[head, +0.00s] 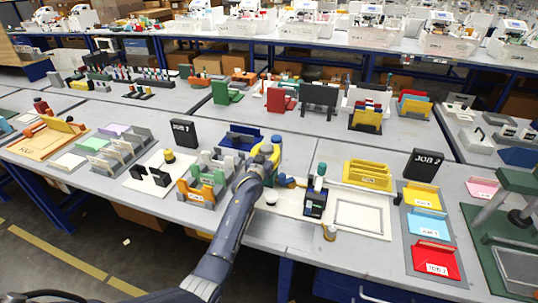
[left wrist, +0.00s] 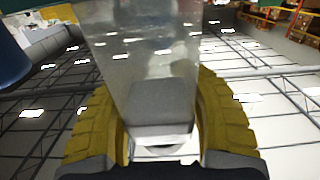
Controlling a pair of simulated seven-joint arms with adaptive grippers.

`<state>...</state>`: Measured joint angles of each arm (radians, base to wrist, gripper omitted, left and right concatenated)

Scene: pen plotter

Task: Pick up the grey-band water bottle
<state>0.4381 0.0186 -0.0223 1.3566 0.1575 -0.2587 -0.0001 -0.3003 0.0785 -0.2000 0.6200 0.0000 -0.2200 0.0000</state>
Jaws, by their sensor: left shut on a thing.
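My left gripper (head: 268,153) reaches over the middle of the near table, its yellow fingers close together. In the left wrist view the yellow fingers (left wrist: 155,128) are shut around a pale, partly see-through thing with a grey lower section (left wrist: 160,100). It fits the grey-band water bottle, but only part of it shows and its top is cut off. In the head view the gripper and arm hide most of it. A bottle-like thing with a teal top (head: 320,170) stands in a black holder (head: 315,204) to the right. My right gripper is not in view.
A white board with a framed area (head: 360,216) lies right of the gripper. A yellow rack (head: 367,174), a black JOB sign (head: 424,165) and coloured trays (head: 428,224) stand farther right.

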